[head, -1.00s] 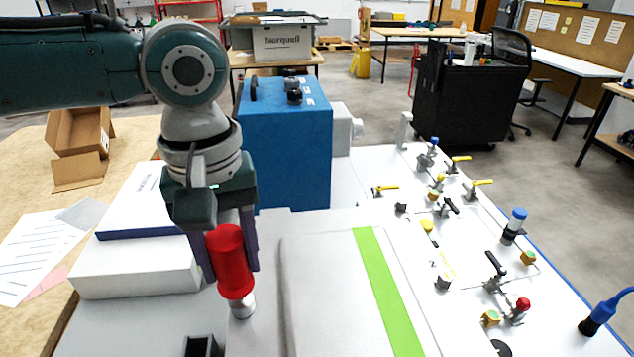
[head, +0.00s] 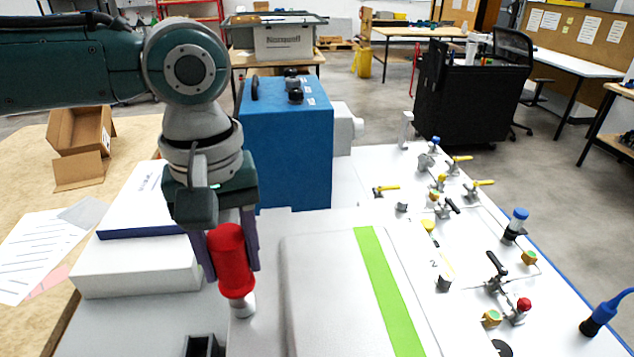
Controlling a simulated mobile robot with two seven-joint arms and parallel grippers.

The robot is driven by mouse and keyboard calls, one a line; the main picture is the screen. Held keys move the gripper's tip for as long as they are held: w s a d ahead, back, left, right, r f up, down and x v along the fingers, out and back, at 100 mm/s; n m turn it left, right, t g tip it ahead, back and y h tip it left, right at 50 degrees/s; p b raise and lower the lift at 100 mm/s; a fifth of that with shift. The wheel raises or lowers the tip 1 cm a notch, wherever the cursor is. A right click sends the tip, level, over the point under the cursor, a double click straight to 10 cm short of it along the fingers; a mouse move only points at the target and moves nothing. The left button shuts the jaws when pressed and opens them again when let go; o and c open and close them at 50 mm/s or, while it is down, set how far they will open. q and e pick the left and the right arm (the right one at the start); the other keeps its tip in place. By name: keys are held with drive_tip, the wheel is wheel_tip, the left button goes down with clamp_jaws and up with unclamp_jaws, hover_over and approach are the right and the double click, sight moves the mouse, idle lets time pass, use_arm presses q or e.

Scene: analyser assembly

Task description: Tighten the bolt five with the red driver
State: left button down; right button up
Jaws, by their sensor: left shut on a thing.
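My left gripper (head: 230,245) comes down from the upper left and is shut on the red driver (head: 232,258). The driver is near upright, with its silver tip (head: 242,305) pointing down at the grey surface by the left edge of the pale cover (head: 300,290). The bolt under the tip is hidden, and I cannot tell whether the tip touches it. My right gripper is not in view.
A blue box (head: 285,150) stands behind the gripper. White boxes (head: 135,270) lie to the left, a black open holder (head: 203,345) in front. Valves and fittings (head: 440,205) cover the white panel at right.

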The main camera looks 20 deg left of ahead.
use_arm(q)
drive_tip(key=shift+r+m+p, duration=0.15)
drive_tip(key=shift+m+p, duration=0.5)
drive_tip(key=shift+m, duration=0.45)
drive_tip(key=m+p, duration=0.1)
drive_tip(key=m, duration=0.4)
drive_tip(key=m+p, duration=0.1)
drive_tip(key=m, duration=0.4)
drive_tip(key=shift+m, duration=0.4)
drive_tip(key=m, duration=0.5)
drive_tip(key=shift+c, duration=2.3)
unclamp_jaws()
drive_tip(key=shift+a+f, duration=0.1)
drive_tip(key=shift+f, duration=0.1)
drive_tip(key=shift+p, duration=0.5)
